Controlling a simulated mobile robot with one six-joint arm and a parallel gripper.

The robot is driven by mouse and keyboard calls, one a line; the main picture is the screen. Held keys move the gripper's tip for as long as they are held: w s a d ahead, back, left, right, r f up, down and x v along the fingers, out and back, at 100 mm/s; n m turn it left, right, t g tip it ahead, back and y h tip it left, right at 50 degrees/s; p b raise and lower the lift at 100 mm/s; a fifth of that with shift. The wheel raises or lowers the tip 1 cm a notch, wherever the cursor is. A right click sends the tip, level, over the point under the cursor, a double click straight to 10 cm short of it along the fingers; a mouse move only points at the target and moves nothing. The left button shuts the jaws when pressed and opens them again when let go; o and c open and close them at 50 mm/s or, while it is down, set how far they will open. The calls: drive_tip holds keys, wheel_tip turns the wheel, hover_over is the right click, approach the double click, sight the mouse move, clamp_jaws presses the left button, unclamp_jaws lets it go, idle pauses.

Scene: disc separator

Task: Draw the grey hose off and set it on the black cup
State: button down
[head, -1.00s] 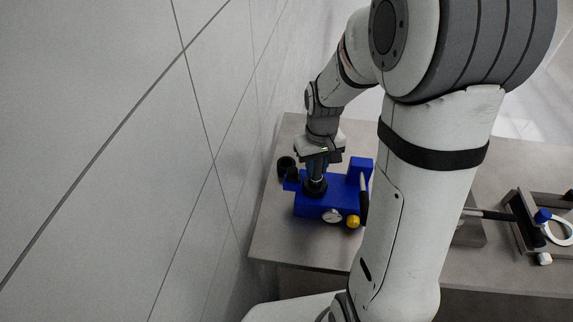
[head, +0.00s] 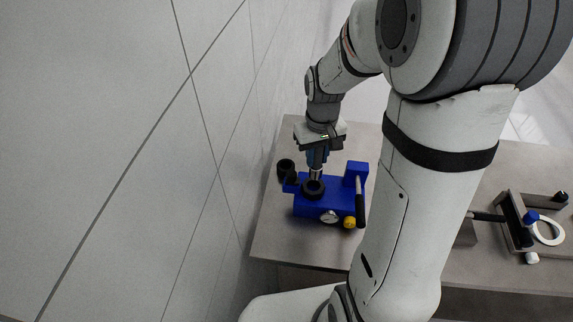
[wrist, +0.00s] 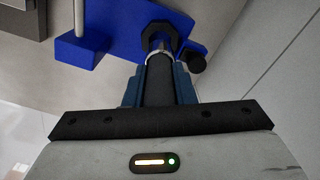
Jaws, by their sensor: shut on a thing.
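My gripper (head: 318,160) is shut on the grey hose (wrist: 159,85), a dark grey tube with a silvery end. Its silvery end shows below the fingers in the head view (head: 315,174). The hose stands roughly upright over the black collar (head: 313,190) of the blue device (head: 335,198). I cannot tell whether its tip is clear of the collar. The black cup (head: 286,166) is open-topped and stands on the table just left of the device. In the wrist view a small black round part shows right of the collar; I cannot tell which part it is.
The device carries a black-handled lever (head: 361,205), a gauge (head: 329,217) and a yellow knob (head: 349,222). A wall (head: 130,150) runs close along the left. A metal fixture with a white ring (head: 548,231) is at right. Bare table (head: 290,240) lies in front of the device.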

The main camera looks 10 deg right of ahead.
drive_tip(key=shift+r, duration=0.2)
drive_tip(key=w+a+f+b, duration=0.1)
drive_tip(key=w+a+f, duration=0.1)
drive_tip(key=w, duration=0.5)
drive_tip(key=w+a+f+b, duration=0.2)
drive_tip(key=w+a, duration=0.1)
drive_tip(key=w, duration=0.3)
drive_tip(key=shift+w+a, duration=0.4)
drive_tip(key=shift+f+b, duration=0.15)
drive_tip(key=shift+b, duration=0.25)
drive_tip(key=shift+f+b, duration=1.9)
drive_tip(key=shift+f, duration=0.85)
drive_tip(key=shift+f+b, duration=0.75)
drive_tip(key=shift+f, duration=0.3)
